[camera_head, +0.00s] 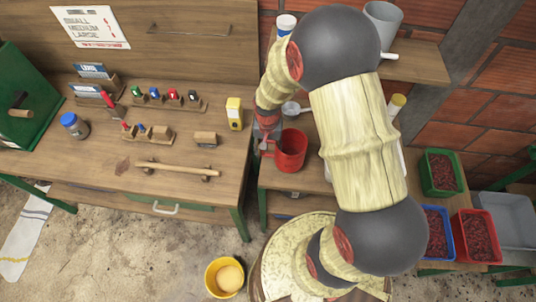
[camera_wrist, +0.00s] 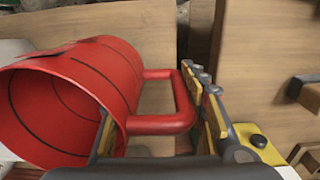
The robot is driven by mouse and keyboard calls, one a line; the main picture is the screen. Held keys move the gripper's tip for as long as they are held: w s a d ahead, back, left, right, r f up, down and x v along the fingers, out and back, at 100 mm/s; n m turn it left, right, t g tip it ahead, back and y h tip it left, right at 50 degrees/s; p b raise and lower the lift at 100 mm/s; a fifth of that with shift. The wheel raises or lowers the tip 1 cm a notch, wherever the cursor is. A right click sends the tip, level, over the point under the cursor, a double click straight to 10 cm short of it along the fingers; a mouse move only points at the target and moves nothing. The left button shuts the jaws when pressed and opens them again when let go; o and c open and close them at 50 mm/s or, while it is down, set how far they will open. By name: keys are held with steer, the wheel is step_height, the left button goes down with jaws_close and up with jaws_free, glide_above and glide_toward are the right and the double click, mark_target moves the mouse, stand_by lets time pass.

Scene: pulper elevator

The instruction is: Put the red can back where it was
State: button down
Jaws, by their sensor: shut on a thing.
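The red can (camera_head: 290,150) is an open cylinder with a side handle and stands out just right of the main workbench, over the lower side table. In the wrist view the red can (camera_wrist: 95,85) fills the left side, lying tilted across the picture with its open mouth toward the lower left. It looks empty, with dark rings inside. My gripper (camera_head: 265,145) is at the handle side of the can. In the wrist view my gripper (camera_wrist: 160,118) has its yellow-padded fingers at the can's handle and is shut on it. I cannot tell whether the can's base touches the table.
The workbench (camera_head: 225,165) holds wooden racks, a yellow box (camera_head: 234,113), a blue-lidded jar (camera_head: 74,125) and a wooden bar (camera_head: 178,168). Behind my arm are a shelf (camera_head: 422,66) and a grey mug (camera_head: 382,22). Colored crates (camera_head: 478,236) stand at right.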

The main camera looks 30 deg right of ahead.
mark_target(268, 154)
steer(key=shift+w+f, duration=0.25)
steer(key=shift+f+b, duration=0.4)
steer(key=shift+f, duration=1.1)
steer(key=shift+f, duration=0.15)
steer(key=c, duration=1)
jaws_free()
